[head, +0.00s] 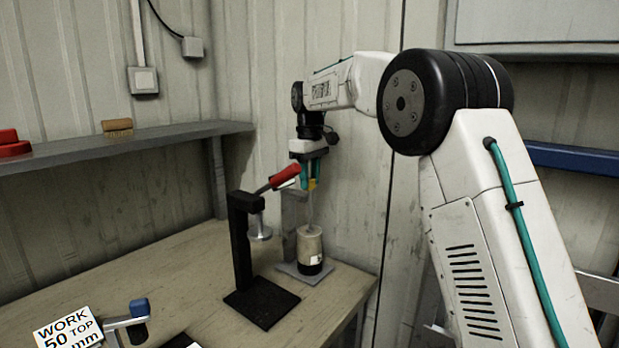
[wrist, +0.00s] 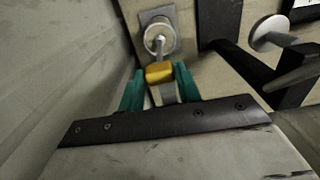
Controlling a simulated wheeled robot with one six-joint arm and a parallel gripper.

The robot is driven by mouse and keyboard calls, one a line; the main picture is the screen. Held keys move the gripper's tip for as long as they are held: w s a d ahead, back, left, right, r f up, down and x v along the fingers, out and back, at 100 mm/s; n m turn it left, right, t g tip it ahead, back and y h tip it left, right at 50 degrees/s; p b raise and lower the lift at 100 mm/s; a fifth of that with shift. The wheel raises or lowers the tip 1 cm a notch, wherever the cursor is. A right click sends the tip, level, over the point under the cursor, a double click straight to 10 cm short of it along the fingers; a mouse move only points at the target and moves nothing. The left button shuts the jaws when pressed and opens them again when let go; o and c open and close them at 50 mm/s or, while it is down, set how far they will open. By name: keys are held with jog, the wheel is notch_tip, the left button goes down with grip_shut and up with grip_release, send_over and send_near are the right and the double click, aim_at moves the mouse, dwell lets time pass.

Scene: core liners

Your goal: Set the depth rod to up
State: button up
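The depth rod is a thin pale rod with a yellow knob (wrist: 159,72) at its top. In the head view the rod (head: 310,212) stands upright above a beige core liner (head: 309,246) with a dark lower band, and its lower end meets the liner's top. My gripper (head: 312,183) points down at the rod's top. In the wrist view its teal fingers (wrist: 160,85) lie against both sides of the yellow knob and appear shut on it. The fingers partly hide the knob in the head view.
A grey stand (head: 289,225) rises behind the liner. A black press stand (head: 243,245) with a red-handled lever (head: 285,176) is close on the left. A work sign (head: 68,331) and a blue-topped clamp (head: 139,308) are at the front left. The wall is close behind.

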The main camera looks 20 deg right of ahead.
grip_shut()
jog(key=shift+r, duration=1)
jog(key=o, duration=0.5)
grip_release()
jog(key=shift+r, duration=0.1)
jog(key=shift+o, duration=0.2)
notch_tip(320, 180, up, 8)
jog(key=shift+f, duration=0.2)
